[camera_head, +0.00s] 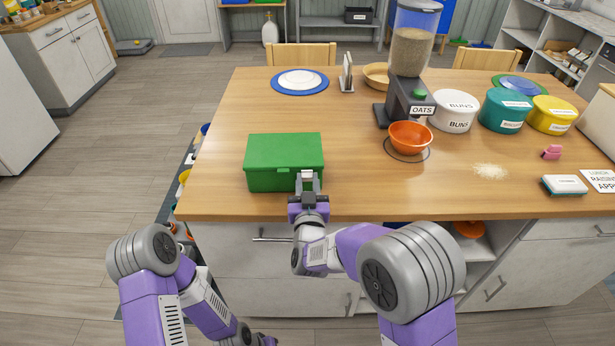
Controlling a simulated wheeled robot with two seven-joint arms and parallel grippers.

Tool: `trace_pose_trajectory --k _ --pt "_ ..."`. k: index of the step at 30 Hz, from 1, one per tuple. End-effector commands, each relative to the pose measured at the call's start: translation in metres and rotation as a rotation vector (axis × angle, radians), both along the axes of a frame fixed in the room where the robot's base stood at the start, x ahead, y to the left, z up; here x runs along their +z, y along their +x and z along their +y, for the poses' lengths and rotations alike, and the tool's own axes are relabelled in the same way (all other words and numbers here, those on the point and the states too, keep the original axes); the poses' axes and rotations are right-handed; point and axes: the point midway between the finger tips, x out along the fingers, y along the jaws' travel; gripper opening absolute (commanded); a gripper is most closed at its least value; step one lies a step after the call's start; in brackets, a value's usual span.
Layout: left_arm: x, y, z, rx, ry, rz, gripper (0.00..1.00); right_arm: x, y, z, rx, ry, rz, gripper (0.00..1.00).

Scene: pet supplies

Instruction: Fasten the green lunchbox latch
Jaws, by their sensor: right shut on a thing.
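The green lunchbox (284,153) sits near the front edge of the wooden table, with its lid down flat on the body. My right gripper (307,182) is at the right part of the lunchbox's front face, just under the lid line. It is shut on the green lunchbox latch, which my fingers hide, so its exact position cannot be told.
An orange bowl (410,137) stands under the oats dispenser (411,60) to the right. Buns (454,111), teal (503,111) and yellow (549,115) tins stand farther right, beyond spilled oats (490,171). A blue-rimmed plate (299,80) lies behind the lunchbox. The table left of the lunchbox is clear.

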Motion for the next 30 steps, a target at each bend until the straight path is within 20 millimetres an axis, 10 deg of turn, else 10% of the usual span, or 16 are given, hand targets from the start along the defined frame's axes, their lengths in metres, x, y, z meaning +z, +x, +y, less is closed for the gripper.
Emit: trace_pose_trajectory --k 12,29,30 --pt "0.047 0.000 0.000 0.000 0.000 0.000 0.33 0.010 0.007 0.001 0.000 -0.006 0.187 0.01" --pt "0.051 0.000 0.000 0.000 0.000 0.000 0.33 0.008 0.008 0.001 0.001 -0.008 0.216 0.01" --pt "0.051 0.000 0.000 0.000 0.000 0.000 0.33 0.008 0.008 0.001 0.001 -0.008 0.216 0.38"
